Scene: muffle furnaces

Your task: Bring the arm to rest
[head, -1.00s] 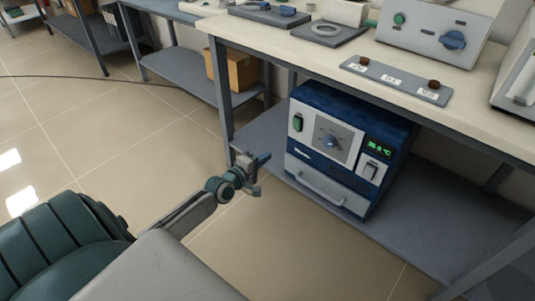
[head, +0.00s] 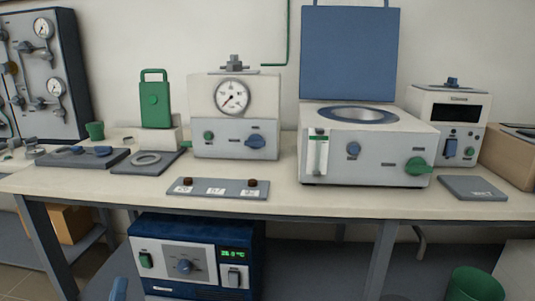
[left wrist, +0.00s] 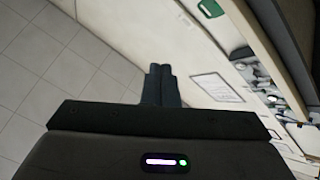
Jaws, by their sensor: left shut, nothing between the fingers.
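My left gripper shows in the left wrist view (left wrist: 160,84) with its two dark fingers together and nothing between them. In the head view only a blue tip of the left gripper (head: 118,289) shows at the bottom edge, in front of the lower left of the blue muffle furnace (head: 205,262). Whether they touch cannot be told. The furnace stands on the shelf under the bench. Its green display is lit, and its lower part is cut off by the frame. My right gripper is not in view.
The bench (head: 330,198) holds a gauge unit (head: 235,120), a white device with a raised blue lid (head: 350,55), a smaller unit (head: 447,115) and a grey label plate (head: 218,189). A green bin (head: 475,284) is at lower right. The wrist view shows tiled floor (left wrist: 60,75) at left.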

